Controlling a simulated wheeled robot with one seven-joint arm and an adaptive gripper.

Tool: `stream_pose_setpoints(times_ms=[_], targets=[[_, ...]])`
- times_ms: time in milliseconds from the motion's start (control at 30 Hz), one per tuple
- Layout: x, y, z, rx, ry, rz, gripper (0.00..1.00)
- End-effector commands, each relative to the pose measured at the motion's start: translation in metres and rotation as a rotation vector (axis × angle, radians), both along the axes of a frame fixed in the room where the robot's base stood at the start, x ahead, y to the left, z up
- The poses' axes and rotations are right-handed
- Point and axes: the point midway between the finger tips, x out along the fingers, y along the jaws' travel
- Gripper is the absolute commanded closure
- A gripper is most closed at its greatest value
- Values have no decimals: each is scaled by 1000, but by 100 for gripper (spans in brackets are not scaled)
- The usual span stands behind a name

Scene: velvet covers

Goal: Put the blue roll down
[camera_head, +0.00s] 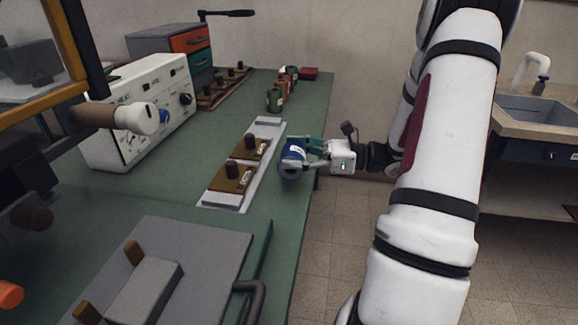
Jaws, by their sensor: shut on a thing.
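The blue roll (291,152) is a short cylinder with a dark round end facing the camera. It is at the right edge of the green bench (200,222), beside the grey strip. My gripper (300,155) reaches in from the right and is shut on the blue roll, with its fingers partly around it. My white arm comes down on the right side of the view. I cannot tell whether the roll touches the bench top or is held just above it.
A grey strip with wooden blocks and dark knobs (232,178) lies left of the roll. Green and red cans (275,100) stand farther back near the edge. A white instrument box (145,110) is at left. A grey plate (195,265) lies in front. Bare bench lies between.

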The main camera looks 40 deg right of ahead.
Motion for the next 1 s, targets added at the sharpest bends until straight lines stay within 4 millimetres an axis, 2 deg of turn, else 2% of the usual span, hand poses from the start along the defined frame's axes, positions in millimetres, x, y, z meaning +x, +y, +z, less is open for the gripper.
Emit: stream_pose_setpoints(times_ms=[267, 400, 467, 867, 900, 1000], targets=[[20, -2, -3, 1, -2, 1, 67], [18, -2, -29, 3, 1, -1, 67], [18, -2, -35, 2, 1, -1, 67], [18, -2, -40, 1, -1, 0, 67], [17, -2, -40, 0, 0, -1, 27], [18, -2, -40, -1, -1, -1, 9]])
